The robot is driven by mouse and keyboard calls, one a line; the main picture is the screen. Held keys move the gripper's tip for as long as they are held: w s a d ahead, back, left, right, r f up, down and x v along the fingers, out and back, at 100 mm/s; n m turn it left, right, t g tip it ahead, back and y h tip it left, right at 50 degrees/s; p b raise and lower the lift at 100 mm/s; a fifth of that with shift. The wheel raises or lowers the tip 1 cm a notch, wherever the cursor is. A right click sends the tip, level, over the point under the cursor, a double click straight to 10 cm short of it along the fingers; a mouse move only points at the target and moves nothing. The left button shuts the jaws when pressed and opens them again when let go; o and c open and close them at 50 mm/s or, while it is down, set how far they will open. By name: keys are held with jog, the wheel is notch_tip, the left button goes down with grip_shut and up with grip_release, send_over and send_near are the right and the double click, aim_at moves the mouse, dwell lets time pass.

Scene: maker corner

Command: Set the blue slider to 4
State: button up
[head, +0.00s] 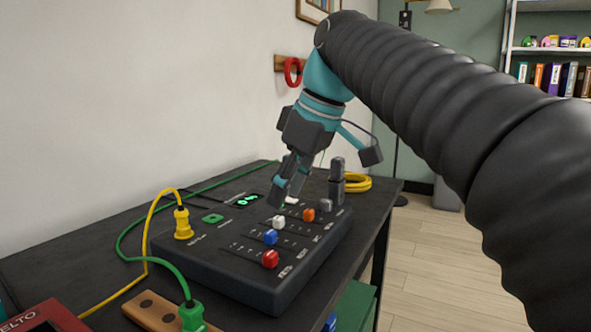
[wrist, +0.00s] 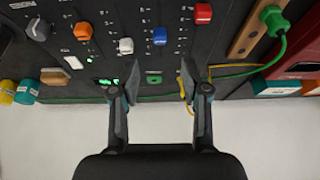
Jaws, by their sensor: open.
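The blue slider (head: 271,237) is a small blue cap on the dark control panel (head: 215,262). It stands between the red slider (head: 270,259) and the white slider (head: 279,222). The scale marks beside it are too small to read. In the wrist view the blue slider (wrist: 160,36) lies beyond the fingertips, in line with the gap between them. My gripper (head: 288,190) is open and empty above the back part of the panel, apart from the blue slider. The two spread fingers also show in the wrist view (wrist: 160,82).
An orange slider (head: 308,215) and a grey knob (head: 326,205) sit farther along the panel. A yellow plug (head: 182,223) with a cable stands on its left. A green plug (head: 191,315) and wooden strip (head: 152,309) lie in front. A wall runs behind the table.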

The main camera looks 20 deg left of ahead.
jog(key=shift+v, duration=1.85)
jog(key=shift+d, duration=0.1)
